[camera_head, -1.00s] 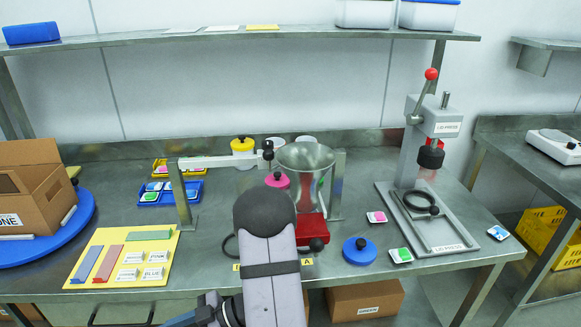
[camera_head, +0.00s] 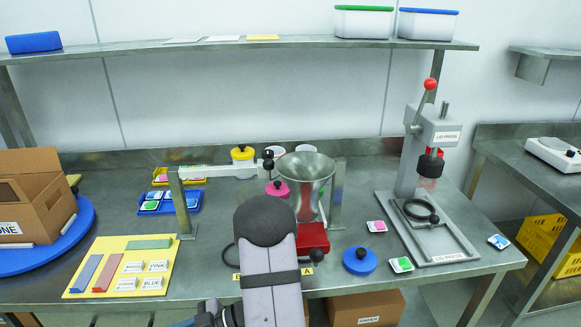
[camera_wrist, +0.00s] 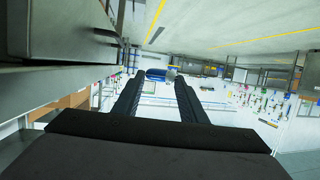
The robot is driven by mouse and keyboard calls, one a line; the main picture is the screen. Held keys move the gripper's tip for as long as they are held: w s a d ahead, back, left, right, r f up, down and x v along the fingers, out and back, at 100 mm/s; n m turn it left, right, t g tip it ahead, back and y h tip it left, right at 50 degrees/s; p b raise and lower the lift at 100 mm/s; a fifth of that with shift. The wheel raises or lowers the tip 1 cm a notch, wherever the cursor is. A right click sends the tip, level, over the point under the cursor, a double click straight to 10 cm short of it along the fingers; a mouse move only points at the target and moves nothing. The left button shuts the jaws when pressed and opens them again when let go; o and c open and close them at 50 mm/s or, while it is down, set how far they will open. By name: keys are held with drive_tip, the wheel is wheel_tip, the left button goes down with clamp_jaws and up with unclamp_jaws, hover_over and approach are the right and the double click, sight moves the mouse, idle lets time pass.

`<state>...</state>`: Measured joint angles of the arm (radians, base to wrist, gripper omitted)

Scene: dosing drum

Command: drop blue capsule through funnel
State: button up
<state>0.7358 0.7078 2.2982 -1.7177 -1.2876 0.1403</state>
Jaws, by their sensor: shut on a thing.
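The grey funnel (camera_head: 302,168) stands over a red base (camera_head: 313,238) right of the middle of the bench. My gripper (camera_wrist: 158,76) shows in the wrist view with its two dark fingers reaching forward. Between the fingertips is a small blue piece (camera_wrist: 156,73) with a pale end, which looks like the blue capsule. The fingers are shut on it. In the head view, my arm's dark rounded joint rises in front of the bench just left of the funnel, and the gripper and capsule cannot be made out there.
A bar with a black knob (camera_head: 268,158) is left of the funnel. A pink-lidded jar (camera_head: 277,189) stands behind my arm. A blue lid (camera_head: 360,260) and the lid press (camera_head: 432,135) are to the right. A blue tray (camera_head: 170,207) and yellow board (camera_head: 102,252) are left.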

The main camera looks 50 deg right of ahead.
drive_tip(key=w+d+r+m+t+h+p, duration=0.15)
drive_tip(key=w+d+r+p, duration=0.25)
drive_tip(key=d+r+p, duration=0.65)
drive_tip(key=w+d+r+m+t+h+p, duration=0.1)
drive_tip(key=w+d+r+m+h+p, duration=0.2)
drive_tip(key=d+r, duration=0.85)
drive_tip(key=w+d+r+m+t+p, duration=0.15)
drive_tip(key=w+d+r+p, duration=0.45)
drive_tip(key=r, duration=1.2)
drive_tip(key=m+t+h+p, duration=0.25)
drive_tip(key=h+p, duration=0.25)
drive_tip(key=p, duration=0.5)
hover_over(323, 157)
drive_tip(key=s+a, duration=0.3)
drive_tip(key=a, duration=0.2)
drive_tip(key=f, duration=0.2)
drive_tip(key=shift+m+g, duration=0.25)
drive_tip(key=shift+g, duration=0.1)
drive_tip(key=shift+d+f+b, duration=0.15)
drive_tip(key=shift+f+b, duration=2.7)
drive_tip(key=shift+f, duration=0.05)
drive_tip(key=o, duration=1.2)
